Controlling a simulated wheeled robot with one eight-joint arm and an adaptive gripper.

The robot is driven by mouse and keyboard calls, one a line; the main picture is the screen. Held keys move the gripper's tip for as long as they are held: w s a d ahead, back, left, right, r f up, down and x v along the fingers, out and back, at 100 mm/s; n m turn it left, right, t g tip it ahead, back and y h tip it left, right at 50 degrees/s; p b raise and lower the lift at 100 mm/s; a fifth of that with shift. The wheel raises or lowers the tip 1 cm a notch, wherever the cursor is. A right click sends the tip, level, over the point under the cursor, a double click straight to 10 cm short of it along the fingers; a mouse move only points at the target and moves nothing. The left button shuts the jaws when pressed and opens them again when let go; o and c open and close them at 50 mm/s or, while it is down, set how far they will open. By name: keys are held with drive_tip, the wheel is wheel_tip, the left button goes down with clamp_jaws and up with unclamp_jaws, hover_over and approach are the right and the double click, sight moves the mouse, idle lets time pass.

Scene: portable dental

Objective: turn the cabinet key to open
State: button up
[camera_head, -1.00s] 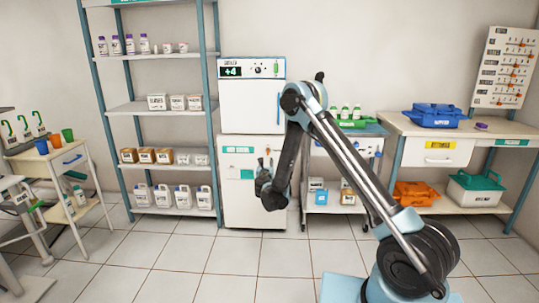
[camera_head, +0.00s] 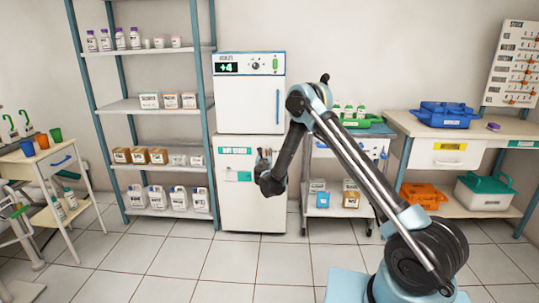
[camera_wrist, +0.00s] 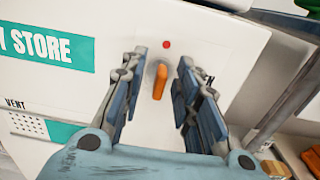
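The white cabinet (camera_head: 240,208) stands below a small white fridge, with a teal label on its front. In the wrist view its white front panel (camera_wrist: 220,45) fills most of the picture and appears tilted. The orange key (camera_wrist: 160,82) sticks out of this panel, below a small red dot (camera_wrist: 166,44). My gripper (camera_wrist: 160,68) is open, with one finger on each side of the key and visible gaps to it. In the head view my gripper (camera_head: 264,158) is in front of the cabinet's upper right part and hides the key.
The white fridge (camera_head: 250,100) sits on top of the cabinet. A tall shelf (camera_head: 150,106) with bottles and boxes stands close on the left. A trolley (camera_head: 340,200) with green-capped bottles is close on the right. The tiled floor (camera_head: 180,262) in front is clear.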

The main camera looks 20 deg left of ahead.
drive_tip(key=shift+w, duration=0.35)
drive_tip(key=shift+c, duration=0.3)
clamp_jaws()
drive_tip(key=shift+m, duration=0.3)
drive_tip(key=shift+w+d+f+m, duration=0.1)
drive_tip(key=shift+d+f+m, duration=0.15)
drive_tip(key=shift+m, duration=2.65)
drive_tip(key=shift+w+d+f+m, duration=0.15)
drive_tip(key=shift+d+m, duration=0.15)
drive_tip(key=shift+m, duration=2.6)
drive_tip(key=shift+d+f+m, duration=0.2)
drive_tip(key=shift+d+m, duration=0.1)
drive_tip(key=shift+m, duration=2.6)
